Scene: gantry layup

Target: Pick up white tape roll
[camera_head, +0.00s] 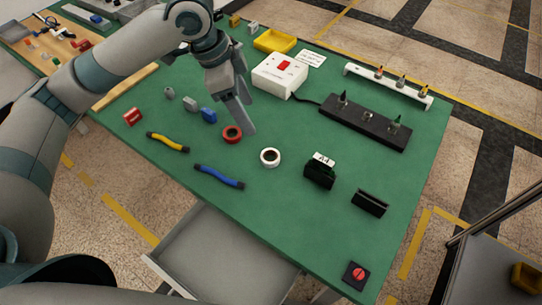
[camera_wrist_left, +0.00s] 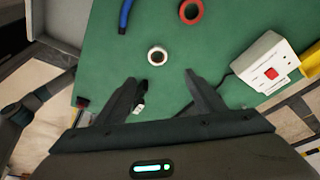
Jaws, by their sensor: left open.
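The white tape roll (camera_head: 270,157) lies flat on the green table, right of and nearer than the red tape roll (camera_head: 232,134). My left gripper (camera_head: 242,118) is above the table, up and left of the white roll in the head view, close to the red roll. In the left wrist view the white tape roll (camera_wrist_left: 157,56) lies beyond the open fingertips (camera_wrist_left: 160,78), roughly midway between them. The gripper is empty and apart from the roll. The right gripper is not in view.
A blue tool (camera_head: 219,176) and a yellow tool (camera_head: 168,142) lie left of the roll. A black card holder (camera_head: 320,173) stands to its right. A white box with a red switch (camera_head: 279,76) and a black bar with pegs (camera_head: 364,124) are farther back. Bare table surrounds the roll.

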